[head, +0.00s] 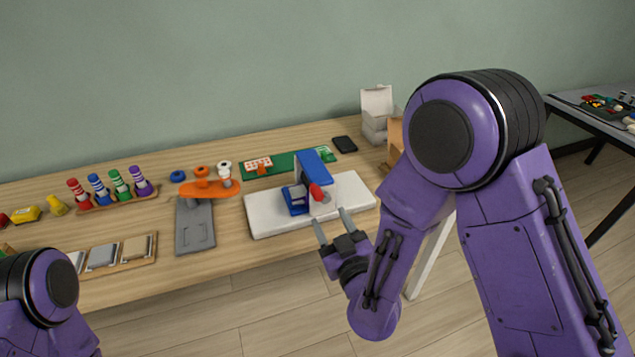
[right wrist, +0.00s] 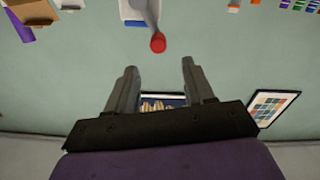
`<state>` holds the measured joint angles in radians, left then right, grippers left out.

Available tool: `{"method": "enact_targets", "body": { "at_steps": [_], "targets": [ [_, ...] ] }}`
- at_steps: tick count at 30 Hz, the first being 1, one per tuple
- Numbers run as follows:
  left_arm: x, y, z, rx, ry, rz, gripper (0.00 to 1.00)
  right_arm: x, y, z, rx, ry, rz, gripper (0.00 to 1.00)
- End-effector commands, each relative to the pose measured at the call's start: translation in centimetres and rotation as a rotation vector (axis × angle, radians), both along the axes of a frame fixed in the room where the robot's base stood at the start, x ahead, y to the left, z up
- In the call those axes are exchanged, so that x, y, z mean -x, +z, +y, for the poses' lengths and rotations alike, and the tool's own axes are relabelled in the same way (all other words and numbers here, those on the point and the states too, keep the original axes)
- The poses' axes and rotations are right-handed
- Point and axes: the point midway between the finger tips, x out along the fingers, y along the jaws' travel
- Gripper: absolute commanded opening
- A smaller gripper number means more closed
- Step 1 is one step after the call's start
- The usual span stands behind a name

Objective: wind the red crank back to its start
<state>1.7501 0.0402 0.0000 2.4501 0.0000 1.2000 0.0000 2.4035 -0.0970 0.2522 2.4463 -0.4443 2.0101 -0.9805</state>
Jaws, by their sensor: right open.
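The red crank knob (head: 316,192) sits on the front of a blue device (head: 313,166), which stands on a white board (head: 352,196) on the table. In the right wrist view the red knob (right wrist: 158,43) is at the end of a grey arm (right wrist: 148,14), centred beyond the fingertips. My right gripper (head: 332,220) is open and empty, just in front of the knob, its two fingers apart and not touching it. Its fingers also show in the right wrist view (right wrist: 159,68). Only part of my left arm shows at the lower left; its gripper is out of view.
Left of the board are a grey plate (head: 194,232) with an orange arm (head: 208,188) and a rack of coloured striped pegs (head: 118,200). Behind are a green board (head: 276,176) and a black phone-like item (head: 344,144). White boxes (head: 375,118) stand at the back right.

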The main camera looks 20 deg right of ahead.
Motion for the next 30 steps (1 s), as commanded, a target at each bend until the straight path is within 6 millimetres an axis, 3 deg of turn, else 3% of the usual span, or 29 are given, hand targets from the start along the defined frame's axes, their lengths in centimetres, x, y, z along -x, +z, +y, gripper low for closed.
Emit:
{"method": "enact_targets", "body": {
  "at_steps": [12, 17, 24, 29, 30],
  "targets": [
    [0.0, 2.5, 0.0, 0.000, 0.000, 0.000, 0.00, -8.4, 0.0, 0.0, -0.003, -0.006, 0.004, 0.53],
    [0.0, 2.7, 0.0, 0.000, 0.000, 0.000, 0.00, -9.7, -0.2, 0.0, -0.001, -0.004, 0.004, 0.53],
    [0.0, 2.6, 0.0, 0.000, 0.000, 0.000, 0.00, -9.8, -0.3, 0.0, -0.001, -0.004, 0.004, 0.53],
    [0.0, 2.6, 0.0, 0.000, 0.000, 0.000, 0.00, -9.8, -0.3, 0.0, -0.001, -0.004, 0.004, 0.01],
    [0.0, 2.6, 0.0, 0.000, 0.000, 0.000, 0.00, -9.8, -0.3, 0.0, -0.001, -0.004, 0.004, 0.00]
  ]
}}
